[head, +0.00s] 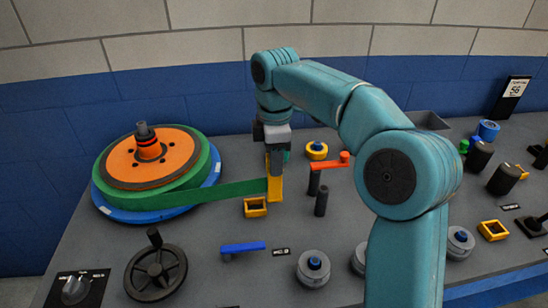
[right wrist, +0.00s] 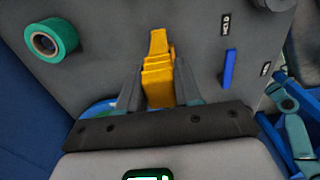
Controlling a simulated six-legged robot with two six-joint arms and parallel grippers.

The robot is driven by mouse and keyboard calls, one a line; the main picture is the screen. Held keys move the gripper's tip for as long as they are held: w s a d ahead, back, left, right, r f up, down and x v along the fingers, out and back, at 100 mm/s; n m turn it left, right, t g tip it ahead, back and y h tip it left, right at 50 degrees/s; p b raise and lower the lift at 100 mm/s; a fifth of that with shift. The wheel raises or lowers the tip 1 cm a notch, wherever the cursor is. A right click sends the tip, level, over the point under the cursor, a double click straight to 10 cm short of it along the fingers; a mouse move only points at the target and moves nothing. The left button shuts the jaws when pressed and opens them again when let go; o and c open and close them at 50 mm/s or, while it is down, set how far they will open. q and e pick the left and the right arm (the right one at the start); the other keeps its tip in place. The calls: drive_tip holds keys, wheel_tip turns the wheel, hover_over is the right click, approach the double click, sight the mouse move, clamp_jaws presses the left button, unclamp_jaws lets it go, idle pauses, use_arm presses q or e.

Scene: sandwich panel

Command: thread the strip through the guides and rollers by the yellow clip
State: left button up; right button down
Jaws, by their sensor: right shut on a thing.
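The green strip (head: 230,189) runs from a reel with an orange disc (head: 145,155) rightward to the yellow clip (head: 275,185). My right gripper (head: 275,160) points down and is shut on the clip, above the panel. In the right wrist view the clip (right wrist: 158,80) sits between the two fingers. A yellow square guide (head: 255,207) is just below the clip in the head view; another guide (head: 493,230) is at the far right. Grey rollers with blue tops (head: 313,268) stand near the front, one partly behind my arm. My left gripper is not in view.
A red lever (head: 330,163) and a dark post (head: 321,202) stand right of the clip. A blue bar (head: 243,247) and black handwheel (head: 157,272) are in front. A yellow ring (head: 316,150) is behind. A green roll (right wrist: 50,40) shows in the right wrist view.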

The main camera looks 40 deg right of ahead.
drive_tip(key=shift+d, duration=0.1)
drive_tip(key=s+d+p, duration=0.1)
drive_tip(key=s+d, duration=0.3)
drive_tip(key=d, duration=0.3)
drive_tip(key=shift+s+d, duration=0.3)
drive_tip(key=shift+s, duration=0.05)
idle(0.5)
drive_tip(key=s+d+p, duration=0.2)
drive_tip(key=s+d, duration=0.2)
drive_tip(key=d, duration=0.3)
drive_tip(key=shift+s+d, duration=0.35)
idle(0.8)
drive_tip(key=s+d+p, duration=0.4)
drive_tip(key=d, duration=0.3)
drive_tip(key=shift+s+d, duration=0.35)
idle(0.7)
